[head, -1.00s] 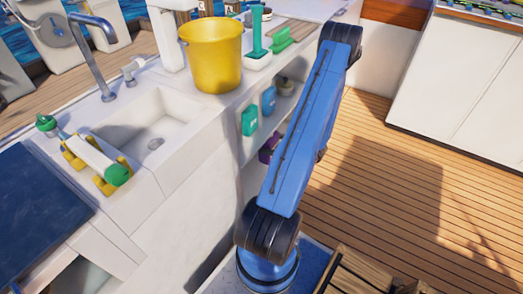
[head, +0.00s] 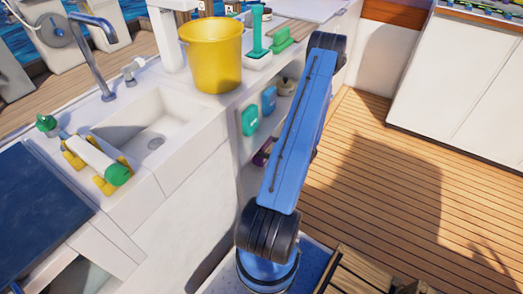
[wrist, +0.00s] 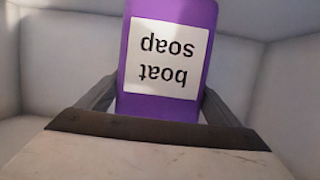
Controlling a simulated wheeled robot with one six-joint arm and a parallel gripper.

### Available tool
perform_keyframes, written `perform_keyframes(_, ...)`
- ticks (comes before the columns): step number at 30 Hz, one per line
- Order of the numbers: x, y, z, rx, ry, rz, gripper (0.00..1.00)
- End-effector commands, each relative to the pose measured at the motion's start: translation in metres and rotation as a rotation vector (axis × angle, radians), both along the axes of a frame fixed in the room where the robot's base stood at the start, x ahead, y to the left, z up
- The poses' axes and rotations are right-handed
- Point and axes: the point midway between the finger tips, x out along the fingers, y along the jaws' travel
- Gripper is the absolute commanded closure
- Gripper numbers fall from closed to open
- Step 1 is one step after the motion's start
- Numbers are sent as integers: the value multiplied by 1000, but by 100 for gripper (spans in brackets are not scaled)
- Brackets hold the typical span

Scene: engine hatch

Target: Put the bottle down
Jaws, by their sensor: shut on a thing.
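The purple bottle (wrist: 165,50) with a white "boat soap" label fills the upper middle of the wrist view. Its label reads upside down there. My gripper (wrist: 158,103) is shut on it, with one grey finger along each side. In the head view a small bit of purple (head: 262,154) shows at the lower locker opening beside my blue arm. My gripper is hidden there. Pale walls surround the bottle in the wrist view. I cannot tell whether its base touches a surface.
A green bottle (head: 250,121) and a blue bottle (head: 268,101) stand in the side locker above. A yellow bucket (head: 211,60) stands on the counter (head: 222,105) by the sink (head: 155,130). The wooden deck (head: 400,190) to the right is open.

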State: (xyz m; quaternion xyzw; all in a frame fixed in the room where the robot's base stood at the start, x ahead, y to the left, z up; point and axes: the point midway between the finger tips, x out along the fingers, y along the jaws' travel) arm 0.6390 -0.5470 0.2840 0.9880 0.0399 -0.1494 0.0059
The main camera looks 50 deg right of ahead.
Motion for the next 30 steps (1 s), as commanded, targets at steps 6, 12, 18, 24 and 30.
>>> perform_keyframes(6, 2, 0, -23, 0, -1, 1, 71)
perform_keyframes(12, 4, 0, -26, -1, -1, 0, 71)
perform_keyframes(18, 4, 0, -27, 0, -1, 0, 71)
perform_keyframes(24, 4, 0, -29, 0, 0, 0, 0)
perform_keyframes(30, 4, 0, -28, 0, 0, 0, 0)
